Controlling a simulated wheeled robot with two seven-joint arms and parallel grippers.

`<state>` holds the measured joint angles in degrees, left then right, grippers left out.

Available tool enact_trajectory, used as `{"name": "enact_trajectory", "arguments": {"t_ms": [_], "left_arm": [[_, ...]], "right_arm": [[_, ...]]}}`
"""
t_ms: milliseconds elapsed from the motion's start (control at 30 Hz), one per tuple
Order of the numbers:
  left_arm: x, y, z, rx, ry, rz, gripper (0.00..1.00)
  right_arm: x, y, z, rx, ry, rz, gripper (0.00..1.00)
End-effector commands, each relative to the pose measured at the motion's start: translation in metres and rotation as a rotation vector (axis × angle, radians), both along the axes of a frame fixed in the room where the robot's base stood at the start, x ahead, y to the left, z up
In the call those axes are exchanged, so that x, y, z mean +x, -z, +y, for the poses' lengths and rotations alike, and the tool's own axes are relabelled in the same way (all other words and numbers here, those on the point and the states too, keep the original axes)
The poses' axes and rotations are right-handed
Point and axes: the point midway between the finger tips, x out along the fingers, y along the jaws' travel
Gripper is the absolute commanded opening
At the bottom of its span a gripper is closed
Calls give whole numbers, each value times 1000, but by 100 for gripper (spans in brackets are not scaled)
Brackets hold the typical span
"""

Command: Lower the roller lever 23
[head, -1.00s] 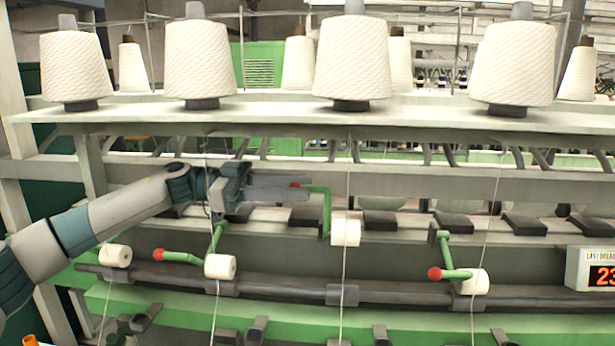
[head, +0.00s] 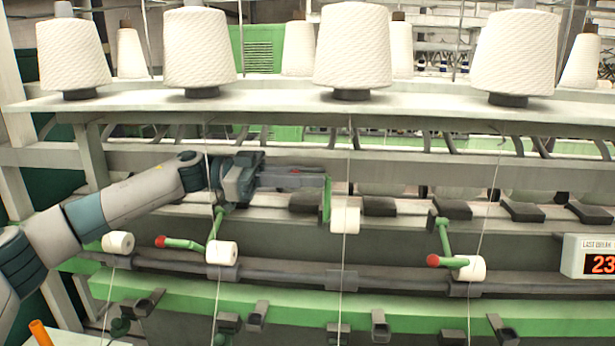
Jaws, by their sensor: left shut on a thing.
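My left gripper (head: 305,178) comes in from the left and is shut on the red-knobbed end of the raised roller lever. Only a bit of red shows between the fingers. The lever's green arm (head: 327,200) stands upright beside the fingertips, left of its white roller (head: 345,220). Most of the lever's handle is hidden by the gripper. The display (head: 603,263) at the right edge shows 23 and is cut off by the frame. My right gripper is not in view.
Two other levers have red knobs, one at left (head: 160,241) and one at right (head: 433,260), both lower, beside white rollers. A dark rail (head: 300,275) runs below. Large yarn cones (head: 352,50) stand on the shelf above, and threads hang down in front.

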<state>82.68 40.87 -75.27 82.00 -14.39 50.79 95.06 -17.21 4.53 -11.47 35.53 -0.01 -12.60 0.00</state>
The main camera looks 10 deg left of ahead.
Motion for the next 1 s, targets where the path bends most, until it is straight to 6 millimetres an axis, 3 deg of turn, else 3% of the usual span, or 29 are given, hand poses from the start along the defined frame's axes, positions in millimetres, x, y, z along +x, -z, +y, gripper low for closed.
{"name": "enact_trajectory", "arguments": {"t_ms": [433, 867, 900, 967, 1000], "left_arm": [[-38, 40, 1, -2, -2, -302, 0], [-44, 42, 1, -1, -3, -369, 0], [-44, 42, 1, -1, -3, -368, 14], [-44, 42, 1, -1, -3, -368, 28], [-44, 42, 1, -1, -3, -368, 30]], "right_arm": [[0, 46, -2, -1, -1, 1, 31], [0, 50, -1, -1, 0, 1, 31], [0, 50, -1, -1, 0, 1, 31], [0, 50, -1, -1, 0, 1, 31], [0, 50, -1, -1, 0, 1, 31]]}}
